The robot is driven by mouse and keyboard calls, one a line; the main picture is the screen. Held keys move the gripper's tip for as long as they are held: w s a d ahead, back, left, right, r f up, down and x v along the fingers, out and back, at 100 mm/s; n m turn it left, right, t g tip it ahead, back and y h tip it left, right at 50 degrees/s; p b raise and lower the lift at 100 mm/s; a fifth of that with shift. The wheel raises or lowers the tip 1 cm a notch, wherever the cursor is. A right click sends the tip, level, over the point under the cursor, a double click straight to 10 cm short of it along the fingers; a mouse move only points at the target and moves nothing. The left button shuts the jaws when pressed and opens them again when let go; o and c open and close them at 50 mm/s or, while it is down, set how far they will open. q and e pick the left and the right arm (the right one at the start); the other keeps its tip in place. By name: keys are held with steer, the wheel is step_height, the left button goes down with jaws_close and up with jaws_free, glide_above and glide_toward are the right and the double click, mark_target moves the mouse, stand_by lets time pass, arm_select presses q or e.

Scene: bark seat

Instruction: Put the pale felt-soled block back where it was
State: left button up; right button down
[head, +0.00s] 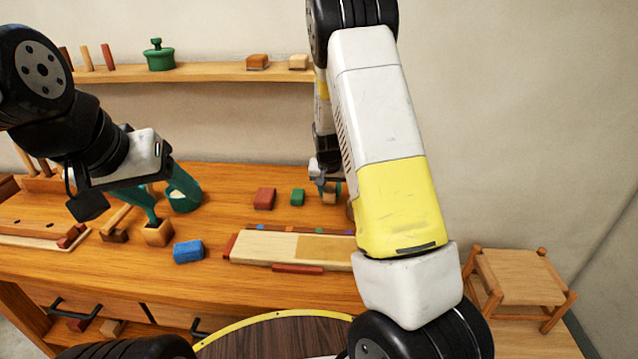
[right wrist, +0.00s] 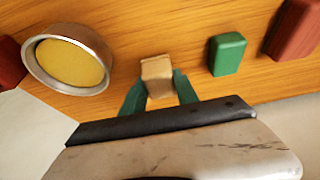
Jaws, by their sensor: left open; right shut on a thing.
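My right gripper (right wrist: 160,88) is shut on a small pale wooden block (right wrist: 157,70), with one green finger on each side. In the head view the pale block (head: 329,198) is over the back of the workbench (head: 235,215), right of a green block (head: 297,197). I cannot tell whether it touches the bench, and its underside is hidden. My left gripper (head: 173,208) is open over the left of the bench, near a green cup (head: 183,202) and a small wooden box (head: 157,235). Another pale block (head: 298,62) sits on the wall shelf (head: 200,73).
A red block (head: 264,199) lies left of the green one. A round metal tin (right wrist: 70,60) with a yellow top stands beside the held block. A blue block (head: 188,251) and a long pale board (head: 268,247) lie nearer the front. A stool (head: 520,278) stands right.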

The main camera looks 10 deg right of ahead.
steer(key=shift+f, duration=0.5)
steer(key=shift+f, duration=0.15)
steer(key=c, duration=0.9)
jaws_free()
steer(key=s+a+r+n+t+y, duration=0.1)
steer(key=s+a+r+y, duration=0.1)
steer(key=s+r, duration=0.9)
steer(key=s+a+r+y, duration=0.1)
steer(key=s+r, duration=0.7)
steer(key=r, duration=0.5)
steer(key=s+r+n, duration=0.1)
steer(key=s, duration=0.3)
steer(key=s+a+r+n, duration=0.1)
steer(key=s, duration=0.4)
steer(key=s+r+t, duration=0.1)
steer(key=s, duration=0.4)
steer(key=shift+a+r+n, duration=0.35)
steer(key=shift+r+n, duration=0.05)
